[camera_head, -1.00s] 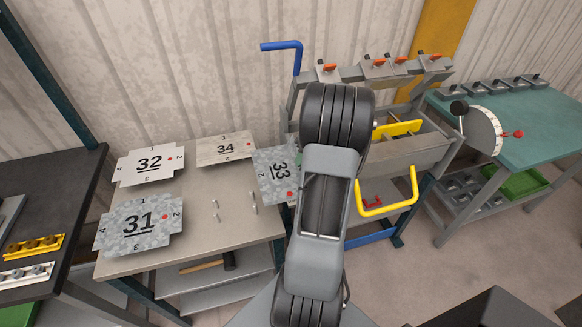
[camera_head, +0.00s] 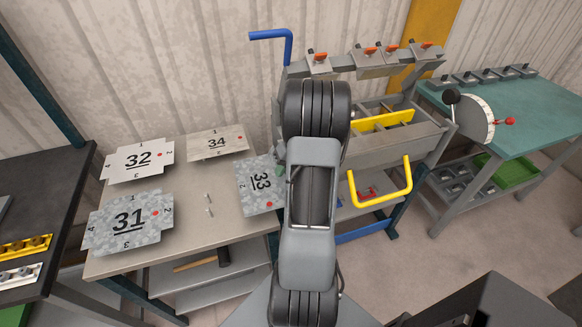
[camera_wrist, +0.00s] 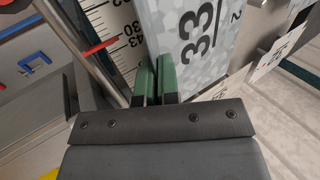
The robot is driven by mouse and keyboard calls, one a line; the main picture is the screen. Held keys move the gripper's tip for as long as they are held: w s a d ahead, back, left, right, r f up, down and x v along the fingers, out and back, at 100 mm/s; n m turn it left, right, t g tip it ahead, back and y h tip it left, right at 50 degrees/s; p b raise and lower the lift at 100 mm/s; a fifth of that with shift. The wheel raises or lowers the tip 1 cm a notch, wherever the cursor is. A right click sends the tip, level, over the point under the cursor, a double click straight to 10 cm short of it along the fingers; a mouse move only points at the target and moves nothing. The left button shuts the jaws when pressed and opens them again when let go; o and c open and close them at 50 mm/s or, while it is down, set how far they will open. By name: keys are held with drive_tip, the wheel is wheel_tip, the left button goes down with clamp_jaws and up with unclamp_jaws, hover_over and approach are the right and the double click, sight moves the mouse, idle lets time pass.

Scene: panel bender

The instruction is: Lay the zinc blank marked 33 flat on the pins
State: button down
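The zinc blank marked 33 (camera_head: 258,186) is a mottled grey plate with a red dot, over the right part of the table top in the head view. Its right side is hidden by my arm. In the wrist view its face with the number (camera_wrist: 195,40) runs away from the green-padded fingertips of my gripper (camera_wrist: 156,78), which are close together at its edge and appear shut on it. Two thin upright pins (camera_head: 209,205) show left of the blank. Whether the blank touches any pin cannot be told.
Blanks 31 (camera_head: 128,222), 32 (camera_head: 137,160) and 34 (camera_head: 217,143) lie at the left and back of the table (camera_head: 190,250). A green-topped bench (camera_head: 540,110) is farther right.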

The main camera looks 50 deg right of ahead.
sight(245, 186)
drive_tip(key=w+a, duration=0.2)
drive_tip(key=a, duration=0.1)
drive_tip(key=w+a+p, duration=0.1)
drive_tip(key=w+a, duration=0.1)
drive_tip(key=a, duration=0.2)
drive_tip(key=w+a, duration=0.2)
drive_tip(key=a, duration=0.2)
drive_tip(key=shift+w+f+p, duration=0.1)
drive_tip(key=shift+f+p, duration=0.15)
drive_tip(key=shift+p, duration=0.1)
drive_tip(key=shift+f+b, duration=0.75)
drive_tip(key=shift+b, duration=0.15)
drive_tip(key=shift+f+b, duration=0.35)
drive_tip(key=shift+b, duration=0.05)
drive_tip(key=c, duration=1.3)
unclamp_jaws()
drive_tip(key=b+v, duration=0.1)
drive_tip(key=v, duration=1.3)
drive_tip(key=shift+f, duration=0.1)
